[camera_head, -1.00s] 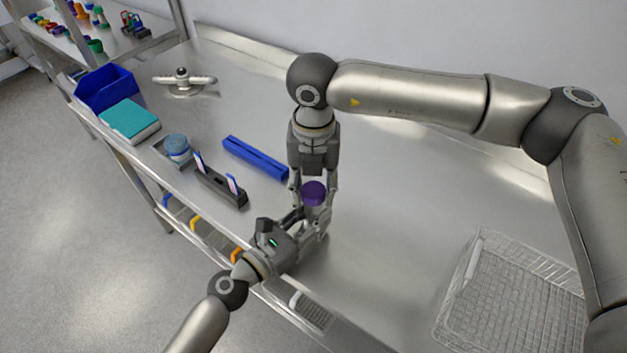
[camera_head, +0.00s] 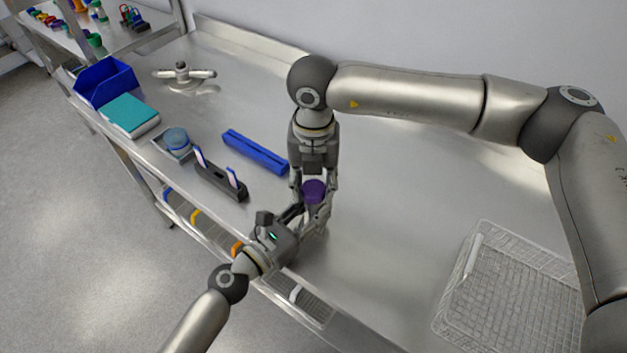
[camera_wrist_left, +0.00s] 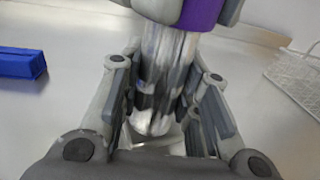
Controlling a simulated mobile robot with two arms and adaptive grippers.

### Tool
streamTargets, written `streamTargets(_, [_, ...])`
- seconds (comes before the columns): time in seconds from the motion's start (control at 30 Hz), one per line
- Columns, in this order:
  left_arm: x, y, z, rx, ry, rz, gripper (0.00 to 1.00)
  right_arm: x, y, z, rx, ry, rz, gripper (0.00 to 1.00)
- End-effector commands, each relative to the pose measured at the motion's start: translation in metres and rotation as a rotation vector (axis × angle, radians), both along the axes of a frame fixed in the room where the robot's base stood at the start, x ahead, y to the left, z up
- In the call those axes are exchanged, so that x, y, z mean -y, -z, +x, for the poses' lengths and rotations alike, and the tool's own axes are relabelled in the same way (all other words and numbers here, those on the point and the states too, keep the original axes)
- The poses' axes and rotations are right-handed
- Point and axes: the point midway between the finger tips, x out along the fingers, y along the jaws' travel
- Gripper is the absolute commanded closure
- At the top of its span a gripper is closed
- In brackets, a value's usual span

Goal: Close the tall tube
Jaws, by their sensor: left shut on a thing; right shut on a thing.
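The tall tube (camera_wrist_left: 165,70) is clear and upright in the left wrist view, between the fingers of my left gripper (camera_wrist_left: 165,105). Its purple cap (camera_head: 314,191) is at the tube's top; it also shows at the top of the left wrist view (camera_wrist_left: 202,12). My right gripper (camera_head: 314,180) comes down from above and is shut on the cap. My left gripper (camera_head: 310,215) comes in from the lower left and is shut on the tube below the cap. The fingers hide much of the tube in the head view. I cannot tell whether the cap is fully seated.
A blue bar-shaped rack (camera_head: 255,152) lies left of the grippers. A wire basket (camera_head: 510,290) stands at right. The table between is clear.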

Motion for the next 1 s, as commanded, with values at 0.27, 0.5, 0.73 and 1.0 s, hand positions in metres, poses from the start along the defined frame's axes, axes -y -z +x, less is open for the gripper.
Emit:
streamTargets(0.27, [-0.0001, 0.0003, -0.0001, 0.0, 0.0, 0.0, 1.0, -0.0001, 0.0059, 0.0, 0.0, 0.0, 0.0, 0.7])
streamTargets(0.5, [-0.0001, 0.0003, -0.0001, -0.001, 0.0, 0.001, 1.0, 0.0001, 0.0056, 0.0, 0.001, 0.13, 0.0, 0.7])
streamTargets(0.73, [-0.0001, 0.0003, -0.0001, -0.001, 0.0, 0.001, 1.0, 0.0004, 0.0059, -0.0004, -0.001, 0.528, 0.001, 0.7])
streamTargets(1.0, [0.0, 0.0004, -0.0001, -0.001, 0.0, 0.001, 1.0, 0.0008, 0.006, -0.0008, -0.001, 1.01, 0.001, 0.7])
